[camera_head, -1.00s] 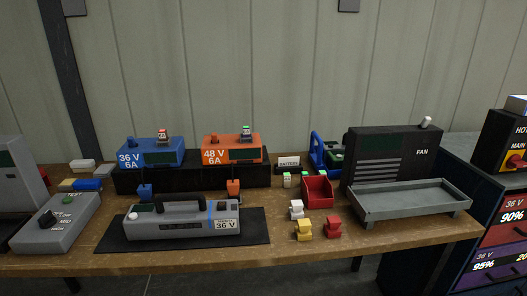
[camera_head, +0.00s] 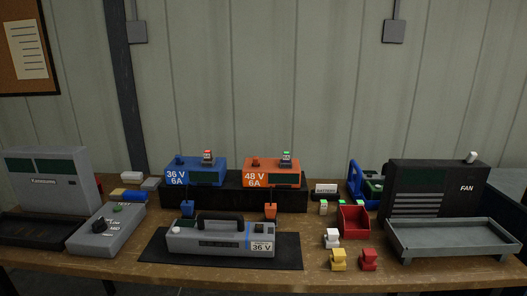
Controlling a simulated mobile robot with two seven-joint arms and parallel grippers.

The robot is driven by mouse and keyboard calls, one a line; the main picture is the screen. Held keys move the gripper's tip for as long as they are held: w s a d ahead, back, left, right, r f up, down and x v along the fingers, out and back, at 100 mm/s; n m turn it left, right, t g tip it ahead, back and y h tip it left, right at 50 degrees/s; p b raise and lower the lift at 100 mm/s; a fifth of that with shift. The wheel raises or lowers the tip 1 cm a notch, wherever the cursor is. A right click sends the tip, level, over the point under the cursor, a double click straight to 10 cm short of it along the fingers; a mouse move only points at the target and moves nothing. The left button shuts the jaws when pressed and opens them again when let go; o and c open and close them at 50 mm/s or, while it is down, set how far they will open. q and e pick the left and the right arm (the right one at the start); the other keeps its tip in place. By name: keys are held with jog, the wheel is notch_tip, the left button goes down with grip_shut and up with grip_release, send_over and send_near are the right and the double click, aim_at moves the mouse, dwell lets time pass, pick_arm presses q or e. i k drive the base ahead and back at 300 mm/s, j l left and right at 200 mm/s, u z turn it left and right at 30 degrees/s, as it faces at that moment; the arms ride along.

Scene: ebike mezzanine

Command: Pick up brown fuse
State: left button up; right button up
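I cannot make out a clearly brown fuse. A white block (camera_head: 332,238), a yellow block (camera_head: 339,260) and a red block (camera_head: 369,259), shaped like plug-in fuses, stand at the table's front right. Small pale pieces with green tops (camera_head: 323,208) stand beside a red bin (camera_head: 354,222); the bin's inside is mostly hidden. A small piece with a red top (camera_head: 207,157) sits on the blue charger (camera_head: 194,174), and one with a green top (camera_head: 286,159) sits on the orange charger (camera_head: 270,176). Neither gripper shows.
A grey 36 V battery (camera_head: 220,239) lies on a black mat (camera_head: 155,247) on the wooden table (camera_head: 200,277). A grey tray (camera_head: 450,242) stands before the black fan unit (camera_head: 430,190). Grey boxes stand at left. A strip of table is clear along the front.

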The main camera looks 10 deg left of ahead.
aim_at(209, 157)
jog(key=u, duration=1.45)
jog(key=i+j, duration=0.2)
jog(key=j, duration=0.15)
jog(key=i+j, duration=0.15)
jog(key=j, duration=0.2)
jog(key=i+j+u, duration=0.1)
jog(key=j, duration=0.25)
jog(key=i, duration=0.1)
